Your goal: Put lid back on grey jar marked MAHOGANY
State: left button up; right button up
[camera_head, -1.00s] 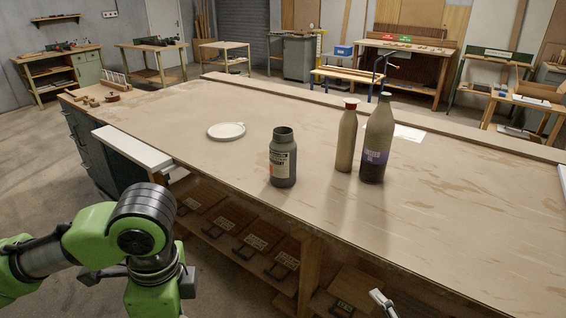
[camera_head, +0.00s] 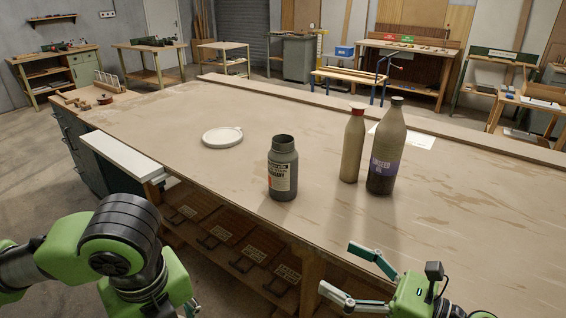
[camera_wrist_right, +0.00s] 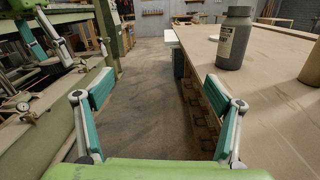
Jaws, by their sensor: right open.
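The grey jar (camera_head: 283,168) stands upright and uncovered on the workbench, its label facing me. It also shows in the right wrist view (camera_wrist_right: 234,40), at the upper right. A round white lid (camera_head: 222,137) lies flat on the bench to the left of the jar, apart from it. My right gripper (camera_head: 348,272) is open and empty at the bench's front edge, in front of and to the right of the jar. It also shows open in the right wrist view (camera_wrist_right: 160,115).
A bottle with a red cap (camera_head: 352,146) and a taller bottle with a purple label (camera_head: 386,150) stand right of the jar. A paper sheet (camera_head: 408,138) lies behind them. The bench (camera_head: 330,215) is clear around the lid and in front of the jar.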

aim_at(282, 157)
jog(key=i, duration=1.15)
